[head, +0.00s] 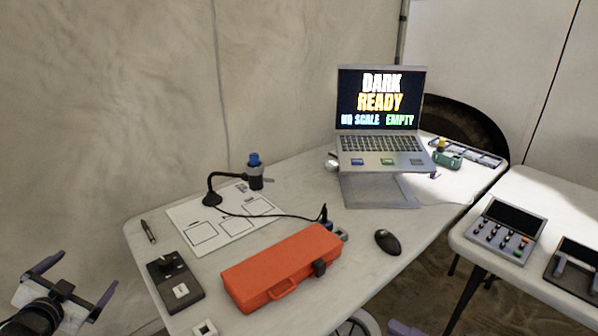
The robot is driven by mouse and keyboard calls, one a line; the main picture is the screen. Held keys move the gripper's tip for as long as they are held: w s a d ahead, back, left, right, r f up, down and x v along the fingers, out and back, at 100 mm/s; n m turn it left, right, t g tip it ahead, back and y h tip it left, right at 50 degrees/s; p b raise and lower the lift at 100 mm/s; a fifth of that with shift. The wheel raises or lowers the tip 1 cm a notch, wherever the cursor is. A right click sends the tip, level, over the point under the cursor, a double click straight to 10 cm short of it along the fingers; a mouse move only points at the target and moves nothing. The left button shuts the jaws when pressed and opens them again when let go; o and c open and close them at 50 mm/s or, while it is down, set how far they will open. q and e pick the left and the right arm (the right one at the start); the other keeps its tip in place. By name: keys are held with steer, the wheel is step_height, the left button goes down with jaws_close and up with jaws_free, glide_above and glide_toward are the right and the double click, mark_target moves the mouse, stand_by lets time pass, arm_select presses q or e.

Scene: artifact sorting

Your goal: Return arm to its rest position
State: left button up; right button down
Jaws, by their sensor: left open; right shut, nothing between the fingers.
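My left gripper (88,270) is at the lower left, off the left end of the table (150,238). Its two purple fingers are spread wide apart with nothing between them. Only a purple fingertip of my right gripper (404,328) shows at the bottom edge, in front of the table and below the mouse; it is shut and empty. The rest of my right gripper is out of the picture.
A second table (470,232) with control boxes (507,230) stands at right.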

arm_select(q)
steer(key=s+d+f+n+g+h, duration=0.1)
steer(key=s+d+f+g+h, duration=0.2)
steer(key=s+d+f, duration=1.25)
arm_select(e)
steer(key=s+a+f+n+t+h, duration=0.2)
steer(key=s+a+f+n+h, duration=0.3)
steer(key=a+f, duration=0.4)
arm_select(q)
steer(key=s+d+f+n+g+h, duration=0.1)
steer(key=s+d+f, duration=0.1)
steer(key=s+d, duration=0.4)
steer(key=s+d+f+n+h, duration=0.1)
steer(key=s+d+f, duration=0.1)
steer(key=s+d, duration=0.5)
steer(key=d, duration=0.3)
steer(key=shift+d+f+g+h, duration=0.3)
steer(key=shift+d+f+g, duration=0.05)
steer(key=shift+d+g, duration=0.05)
arm_select(e)
steer(key=s+d+f+n+g+h, duration=0.2)
steer(key=s+f+h, duration=0.1)
steer(key=s, duration=0.4)
steer(key=s+d+f+n+g+h, duration=0.2)
steer(key=s+d+f+h, duration=0.1)
steer(key=s, duration=0.3)
steer(key=shift+s+d+f+h, duration=0.15)
steer(key=shift+s+f+h, duration=0.25)
steer(key=shift+f, duration=0.15)
